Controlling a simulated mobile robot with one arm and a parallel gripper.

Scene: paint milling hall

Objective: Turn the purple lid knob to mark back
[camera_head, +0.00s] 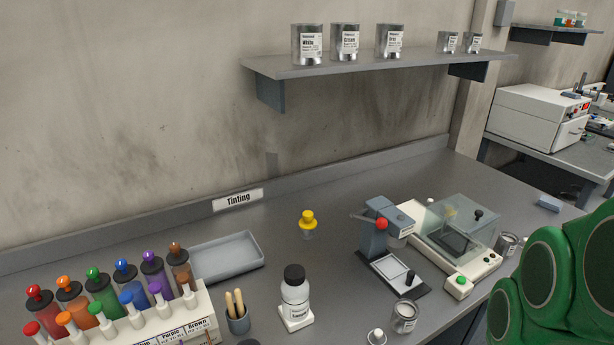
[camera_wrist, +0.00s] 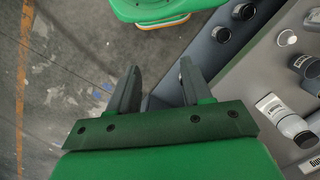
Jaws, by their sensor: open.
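A rack (camera_head: 175,335) of coloured paint canisters stands at the front left of the bench in the head view. The purple canister (camera_head: 157,278) has a black collar and a purple knob (camera_head: 151,256) on top. A second, smaller purple knob (camera_head: 154,287) on a pale stem stands in front of it. No marks can be made out on either purple knob. My gripper (camera_wrist: 160,66) is open and empty in the wrist view, over the floor and the bench's edge. It is away from the rack, which is not seen in the wrist view. The head view does not show the gripper.
A grey tray (camera_head: 228,261) lies behind the rack. A cup with wooden sticks (camera_head: 237,318), a white bottle (camera_head: 295,300), a yellow-topped piece (camera_head: 307,220), a red-knobbed press (camera_head: 377,240) and a balance (camera_head: 470,250) stand further right. A shelf (camera_head: 350,66) with cans hangs above.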

